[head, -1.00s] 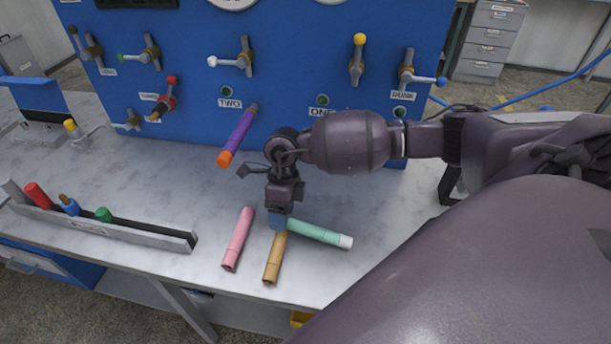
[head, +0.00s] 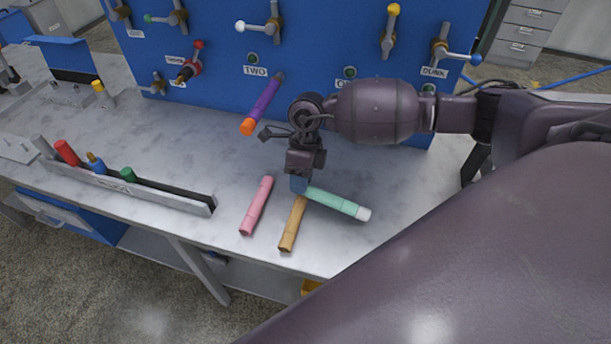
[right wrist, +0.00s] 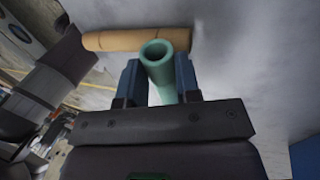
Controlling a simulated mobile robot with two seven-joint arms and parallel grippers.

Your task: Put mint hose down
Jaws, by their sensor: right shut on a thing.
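The mint hose (head: 338,203) has a white tip at its right end and lies at or just above the table top. My right gripper (head: 300,185) is shut on its left end. In the right wrist view the mint hose (right wrist: 160,65) sits between the two blue fingers of my right gripper (right wrist: 159,80), its hollow end showing. I cannot tell from the views whether it fully rests on the table. My left gripper is not in view.
A tan hose (head: 293,224) lies close beside the mint hose, and a pink hose (head: 256,206) lies to its left. A purple hose (head: 262,104) hangs from the blue valve panel (head: 330,40). A rack (head: 130,190) holds several hoses at left.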

